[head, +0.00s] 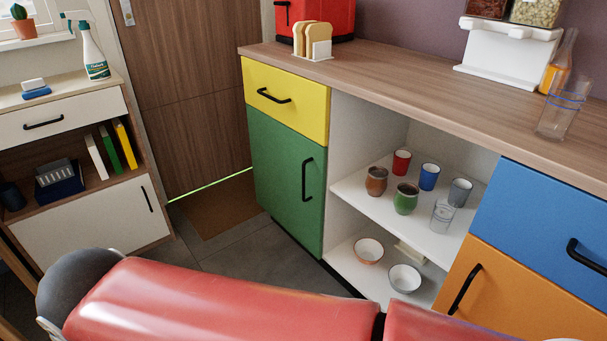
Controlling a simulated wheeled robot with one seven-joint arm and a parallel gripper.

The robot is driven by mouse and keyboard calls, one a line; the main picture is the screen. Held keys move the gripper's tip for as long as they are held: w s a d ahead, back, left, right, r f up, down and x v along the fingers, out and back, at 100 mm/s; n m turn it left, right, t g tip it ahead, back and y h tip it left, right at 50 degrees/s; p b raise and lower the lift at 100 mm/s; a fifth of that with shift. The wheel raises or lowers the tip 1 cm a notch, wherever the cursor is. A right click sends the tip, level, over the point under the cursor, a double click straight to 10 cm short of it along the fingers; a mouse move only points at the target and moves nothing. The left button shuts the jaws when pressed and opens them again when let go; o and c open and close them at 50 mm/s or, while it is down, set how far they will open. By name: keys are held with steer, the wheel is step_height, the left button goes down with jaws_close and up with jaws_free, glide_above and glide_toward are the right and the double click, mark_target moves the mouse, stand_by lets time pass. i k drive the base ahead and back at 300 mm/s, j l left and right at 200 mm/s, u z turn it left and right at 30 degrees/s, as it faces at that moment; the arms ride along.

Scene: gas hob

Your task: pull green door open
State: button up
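The green door (283,184) is at the left end of the counter cabinet, below the yellow drawer (288,100). It looks shut, flush with the cabinet front. Its black vertical bar handle (307,180) is near its right edge. My red arm crosses the bottom of the head view, below and in front of the cabinet. My gripper is not in view, so its state and its distance to the handle are hidden.
Open shelves (345,190) right of the green door hold several cups and bowls. An orange door (515,298) and a blue drawer (545,219) are further right. A white cabinet (92,222) stands at the left. Grey floor (243,249) before the green door is free.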

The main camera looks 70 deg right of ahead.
mark_target(290, 168)
steer(key=z, duration=2.2)
